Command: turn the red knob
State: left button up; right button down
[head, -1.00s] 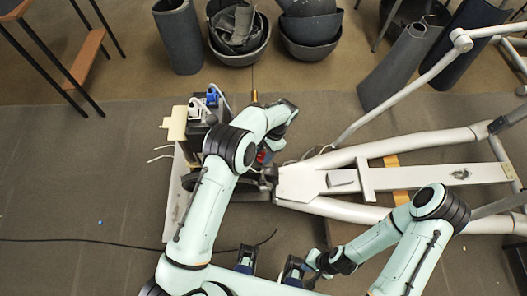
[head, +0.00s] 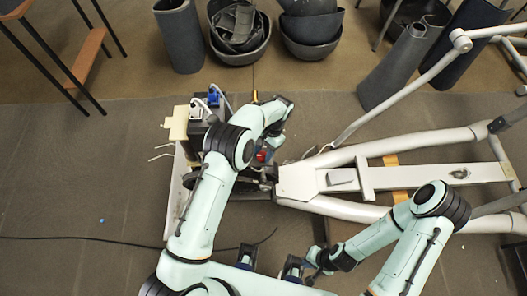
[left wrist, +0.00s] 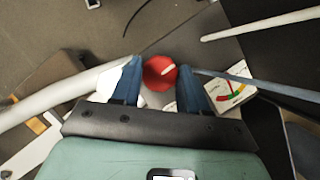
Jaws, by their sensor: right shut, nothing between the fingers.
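The red knob (left wrist: 159,73) is round with a pale pointer mark and sits between the two blue fingers of my left gripper (left wrist: 158,84) in the left wrist view. The fingers are apart, one on each side of it; I cannot tell whether they touch it. In the head view a bit of the red knob (head: 262,156) shows beside my left arm, which hides most of that gripper. My right gripper (head: 293,268) is near the bottom of the head view, away from the knob, shut and empty.
The knob is by a white metal frame (head: 420,178) with long bars running right. A dark box with blue and white plugs (head: 204,108) stands left of my left arm. A black cable (head: 110,240) crosses the floor. Dark bins (head: 240,30) stand at the back.

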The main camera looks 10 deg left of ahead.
pick_arm(q)
jog(key=o, duration=0.4)
jog(key=p+v, duration=0.2)
jog(key=v, duration=1.1)
jog(key=shift+r, duration=0.25)
pick_arm(e)
jog(key=r, duration=0.1)
jog(key=w+r, duration=0.1)
jog(key=shift+w+r, duration=0.25)
jog(key=shift+r, duration=0.15)
pick_arm(q)
jog(key=shift+f, duration=0.1)
pick_arm(e)
jog(key=shift+s, duration=0.15)
